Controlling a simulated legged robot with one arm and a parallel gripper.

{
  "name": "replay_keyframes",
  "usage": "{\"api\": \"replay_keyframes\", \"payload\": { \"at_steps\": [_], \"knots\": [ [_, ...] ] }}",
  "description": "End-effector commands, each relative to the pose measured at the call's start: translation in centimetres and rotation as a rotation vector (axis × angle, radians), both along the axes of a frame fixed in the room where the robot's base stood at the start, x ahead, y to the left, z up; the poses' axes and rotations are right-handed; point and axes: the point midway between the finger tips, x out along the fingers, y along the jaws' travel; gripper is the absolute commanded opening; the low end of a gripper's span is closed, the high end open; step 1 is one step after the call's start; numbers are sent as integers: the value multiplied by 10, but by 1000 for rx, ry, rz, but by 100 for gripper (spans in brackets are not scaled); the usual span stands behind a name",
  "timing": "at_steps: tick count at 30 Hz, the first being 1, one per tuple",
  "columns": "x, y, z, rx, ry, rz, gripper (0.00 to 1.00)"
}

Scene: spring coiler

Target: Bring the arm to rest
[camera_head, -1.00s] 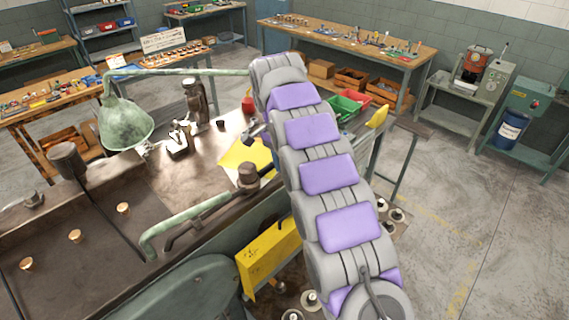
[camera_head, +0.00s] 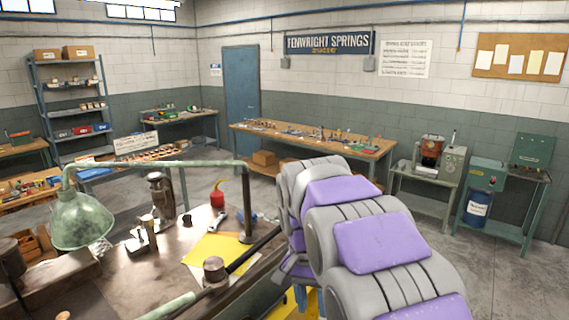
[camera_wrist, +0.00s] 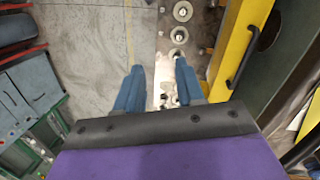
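My arm (camera_head: 385,243), grey with purple panels, fills the lower right of the head view. It is bent, with its far part folding back behind the near part. My gripper (camera_wrist: 159,66) shows in the wrist view as two blue fingers with a clear gap between them. It is open, and nothing is held between the fingers. It points down past a metal strip with round fittings (camera_wrist: 178,35) toward the floor. In the head view my gripper is mostly hidden behind the arm.
A machine bed with a green lamp (camera_head: 82,220), a yellow sheet (camera_head: 212,250) and a red can (camera_head: 217,196) lies left of my arm. A yellow panel (camera_wrist: 238,40) stands close right of my gripper. A long bench (camera_head: 300,135) stands behind. Floor at right is clear.

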Motion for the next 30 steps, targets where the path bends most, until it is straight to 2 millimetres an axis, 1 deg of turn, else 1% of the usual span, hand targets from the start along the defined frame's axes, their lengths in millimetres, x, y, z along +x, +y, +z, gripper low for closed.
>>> {"api": "replay_keyframes", "payload": {
  "at_steps": [1,5,6,11,15,17,18,24,27,30],
  "knots": [
    [-16,-9,-8,7,7,14,38],
    [-50,-27,-21,31,10,63,38],
    [-62,-32,-27,37,16,78,38],
    [-108,-50,-48,69,21,141,38],
    [-152,-63,-73,96,30,197,38],
    [-169,-68,-84,107,29,221,38],
    [-182,-70,-92,115,30,237,38],
    [-243,-79,-135,151,33,319,38],
    [-268,-81,-154,166,36,353,38],
    [-285,-82,-168,176,32,380,38]
  ]
}}
